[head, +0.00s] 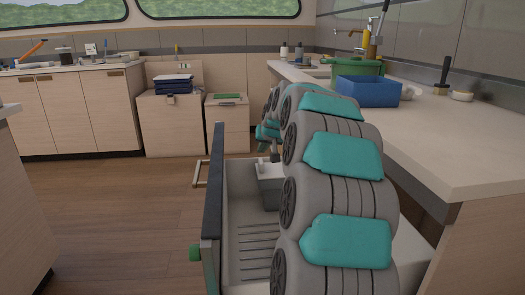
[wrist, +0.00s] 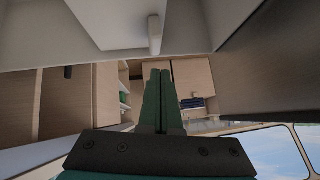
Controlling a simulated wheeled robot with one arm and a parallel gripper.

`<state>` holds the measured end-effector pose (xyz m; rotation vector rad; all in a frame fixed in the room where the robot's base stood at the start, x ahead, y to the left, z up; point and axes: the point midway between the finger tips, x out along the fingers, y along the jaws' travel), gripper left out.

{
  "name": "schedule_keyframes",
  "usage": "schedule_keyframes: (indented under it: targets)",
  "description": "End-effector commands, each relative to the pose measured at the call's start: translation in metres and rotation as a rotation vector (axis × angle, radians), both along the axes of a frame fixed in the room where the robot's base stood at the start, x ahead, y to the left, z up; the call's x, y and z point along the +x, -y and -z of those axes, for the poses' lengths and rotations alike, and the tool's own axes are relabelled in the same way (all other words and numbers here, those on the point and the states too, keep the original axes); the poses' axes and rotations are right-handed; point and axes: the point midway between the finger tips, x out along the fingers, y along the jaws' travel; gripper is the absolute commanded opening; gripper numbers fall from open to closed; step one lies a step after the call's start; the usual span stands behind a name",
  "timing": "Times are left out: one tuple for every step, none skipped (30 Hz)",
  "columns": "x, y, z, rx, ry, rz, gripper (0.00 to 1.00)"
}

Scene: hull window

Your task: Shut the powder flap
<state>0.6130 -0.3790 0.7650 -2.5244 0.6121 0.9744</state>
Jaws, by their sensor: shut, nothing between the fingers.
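An appliance door (head: 216,190) stands open in the head view, with a dark top edge and a ribbed pale inner side. A pale box (head: 270,172) sits on its inner side. I take this box to be the powder compartment, but its flap is not clear. In the wrist view a pale panel (wrist: 95,22) with a small white tab (wrist: 155,35) shows beyond my fingers. My gripper (wrist: 161,72) has green fingers, closed together and empty, pointing toward that tab with a gap showing in the picture. In the head view my arm hides much of the gripper area.
A counter (head: 455,150) on the right holds a blue bin (head: 368,91) and a green basin (head: 345,67). Wooden floor (head: 130,215) to the left is clear.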

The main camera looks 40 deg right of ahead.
Motion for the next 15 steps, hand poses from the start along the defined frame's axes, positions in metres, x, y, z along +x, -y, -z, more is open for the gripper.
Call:
schedule_keyframes:
  targets:
    - [0.000,0.000,-0.002,-0.001,0.001,0.000,0.00]
    - [0.000,0.000,-0.003,-0.001,0.001,0.000,0.00]
    - [0.000,0.000,-0.003,-0.001,0.001,0.000,0.00]
    - [0.000,0.000,-0.003,-0.001,0.001,0.000,0.00]
    - [0.000,0.000,-0.004,-0.001,0.001,0.000,0.00]
    - [0.000,0.000,-0.005,-0.001,0.001,0.000,0.00]
    - [0.000,0.000,-0.007,-0.001,0.002,0.000,0.00]
    - [0.000,0.000,-0.009,-0.002,0.001,0.000,0.00]
    - [0.000,0.000,-0.012,-0.002,0.002,0.000,0.00]
    - [0.001,-0.001,-0.015,-0.003,0.003,0.000,0.00]
    - [0.001,-0.001,-0.019,-0.003,0.004,0.000,0.00]
    - [0.001,-0.002,-0.024,-0.003,0.004,-0.001,0.00]
    - [0.001,-0.002,-0.029,-0.004,0.005,-0.001,0.00]
    - [0.000,-0.003,-0.034,-0.004,0.004,-0.002,0.00]
    - [0.000,-0.004,-0.041,-0.004,0.003,-0.003,0.00]
